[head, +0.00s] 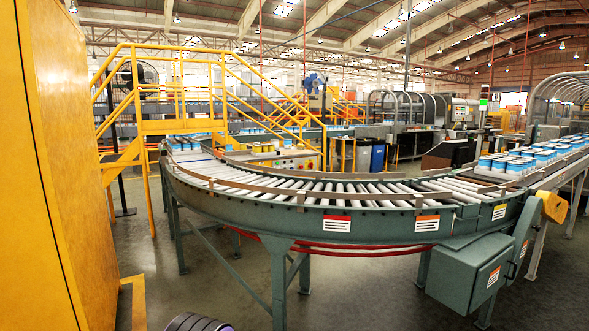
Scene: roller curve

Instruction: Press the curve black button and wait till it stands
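The roller curve (330,192) is a green-framed conveyor with pale rollers, bending from the back left round to the right. The buttons are too small to tell a black one for sure. The rollers in the front part of the curve are bare. Blue-and-white packs (530,158) stand on the conveyor at the right. Neither of my grippers is in view.
A large yellow cabinet wall (75,170) fills the left side. Yellow stairs with railings (185,125) cross behind the curve. A green box (470,272) hangs under the curve at front right. Grey floor (375,295) is open in front, between the conveyor legs.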

